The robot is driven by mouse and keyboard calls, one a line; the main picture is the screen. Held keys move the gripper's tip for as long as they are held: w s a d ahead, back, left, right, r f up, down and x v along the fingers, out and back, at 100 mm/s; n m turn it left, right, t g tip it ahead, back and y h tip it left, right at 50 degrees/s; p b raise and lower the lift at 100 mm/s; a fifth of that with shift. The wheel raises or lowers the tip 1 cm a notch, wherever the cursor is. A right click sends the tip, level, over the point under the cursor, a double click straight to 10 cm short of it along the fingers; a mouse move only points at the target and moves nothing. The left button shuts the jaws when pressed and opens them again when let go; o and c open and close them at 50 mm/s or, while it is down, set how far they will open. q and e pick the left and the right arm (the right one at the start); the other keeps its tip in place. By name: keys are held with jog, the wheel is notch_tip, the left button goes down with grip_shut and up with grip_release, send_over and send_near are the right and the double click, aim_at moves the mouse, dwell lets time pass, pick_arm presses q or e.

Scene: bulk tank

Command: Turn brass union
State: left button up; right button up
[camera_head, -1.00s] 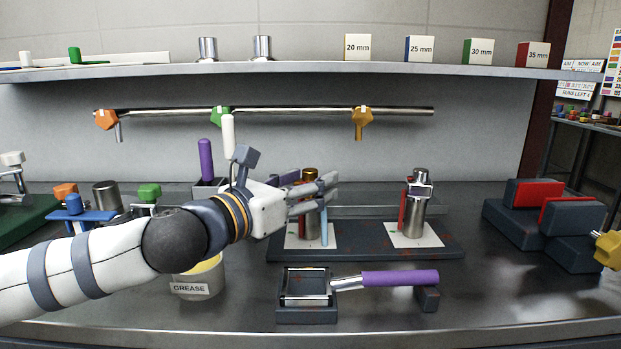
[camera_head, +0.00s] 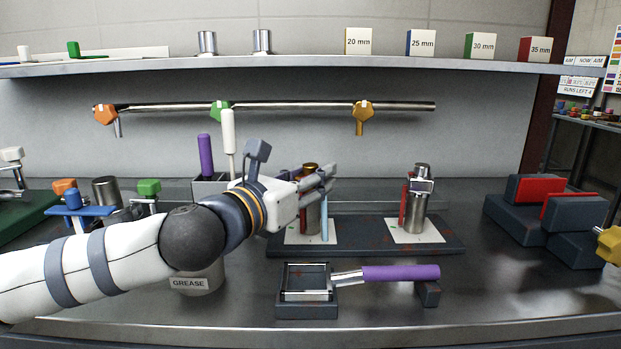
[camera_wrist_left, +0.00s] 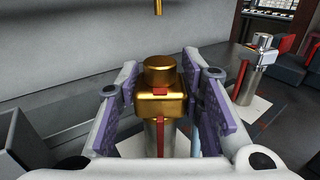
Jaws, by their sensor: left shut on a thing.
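The brass union (camera_wrist_left: 160,98) is a gold block with a round cap, on a steel cylinder (camera_head: 313,219) that stands upright on a white card. Its cap also shows in the head view (camera_head: 310,167), mostly hidden behind my fingers. My left gripper (camera_head: 322,184) is shut on the brass union, with a purple-padded finger on each side in the wrist view (camera_wrist_left: 165,105). A red strip (camera_wrist_left: 160,135) runs down the front of the union and cylinder. A light blue rod (camera_head: 324,222) stands beside the cylinder. My right gripper is not in view.
A second steel cylinder (camera_head: 419,212) with a steel clamp stands to the right on the same dark base (camera_head: 365,238). A purple-handled tool (camera_head: 400,272) lies in front. A grease tub (camera_head: 190,283) is behind my forearm. Dark blocks (camera_head: 518,222) stand at right.

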pick_arm(q)
jog(key=shift+d+f+n+t+y, duration=0.1)
jog(key=shift+n+t+y, duration=0.4)
jog(key=shift+n+y, duration=0.3)
jog(key=n+t+y, duration=0.1)
jog(key=y, duration=0.1)
jog(key=shift+y, duration=0.3)
jog(key=shift+r+n+t+y, duration=0.2)
jog(key=shift+n+t+y, duration=0.1)
jog(key=shift+n+y, duration=0.65)
jog(key=shift+f+n+y, duration=0.1)
jog(key=shift+n+y, duration=0.95)
jog(key=shift+y, duration=1.1)
jog(key=o, duration=1.2)
jog(key=shift+c, duration=0.2)
jog(key=shift+s, duration=0.15)
